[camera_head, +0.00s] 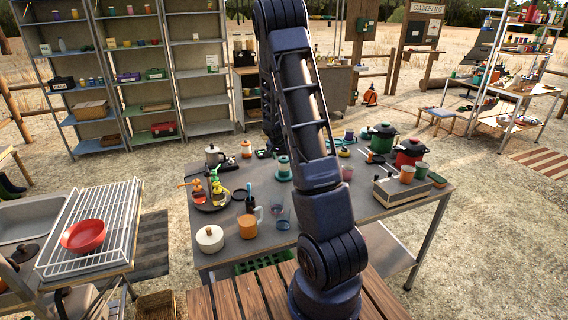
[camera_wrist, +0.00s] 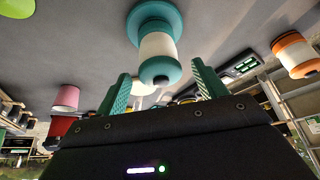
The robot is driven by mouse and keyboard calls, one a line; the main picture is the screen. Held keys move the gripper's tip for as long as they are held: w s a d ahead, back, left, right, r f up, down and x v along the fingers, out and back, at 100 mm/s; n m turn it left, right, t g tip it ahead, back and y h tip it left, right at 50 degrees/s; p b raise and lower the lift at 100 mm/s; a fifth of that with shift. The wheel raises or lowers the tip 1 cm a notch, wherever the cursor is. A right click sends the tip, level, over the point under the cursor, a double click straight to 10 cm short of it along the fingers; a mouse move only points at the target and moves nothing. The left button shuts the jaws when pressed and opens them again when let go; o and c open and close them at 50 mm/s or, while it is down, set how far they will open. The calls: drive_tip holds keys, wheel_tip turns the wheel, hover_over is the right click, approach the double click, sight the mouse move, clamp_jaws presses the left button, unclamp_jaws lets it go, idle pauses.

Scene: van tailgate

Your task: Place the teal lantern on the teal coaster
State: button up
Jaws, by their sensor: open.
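The teal lantern (camera_wrist: 157,46), with a cream middle and teal ends, stands on the table in front of my gripper; the wrist view shows it upside down. A wider teal disc (camera_wrist: 148,17) at its foot looks like the teal coaster, with the lantern upright on it. In the head view the lantern (camera_head: 283,162) and the disc (camera_head: 285,176) show just left of my arm. My gripper (camera_wrist: 160,72) is open, its two teal fingers apart, with the lantern's top between or just beyond their tips. In the head view my arm hides most of the gripper.
An orange lantern (camera_wrist: 295,54) and a pink cup (camera_wrist: 66,97) stand to either side in the wrist view.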

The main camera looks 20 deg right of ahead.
drive_tip(key=s+a+r+n+y, duration=0.1)
drive_tip(key=s+a+r+n, duration=0.15)
drive_tip(key=s+r, duration=0.85)
drive_tip(key=s+a+r+n+y, duration=0.1)
drive_tip(key=s+a+r, duration=0.3)
drive_tip(key=s+r, duration=0.7)
drive_tip(key=s+a+r+n, duration=0.2)
drive_tip(key=s+r, duration=0.1)
drive_tip(key=s, duration=0.6)
drive_tip(key=s+a+r+n+t+y, duration=0.1)
drive_tip(key=s+a+r+n, duration=0.2)
drive_tip(key=s, duration=0.6)
drive_tip(key=shift+s+a+r, duration=0.15)
drive_tip(key=shift+a+r, duration=0.1)
drive_tip(key=shift+a, duration=0.1)
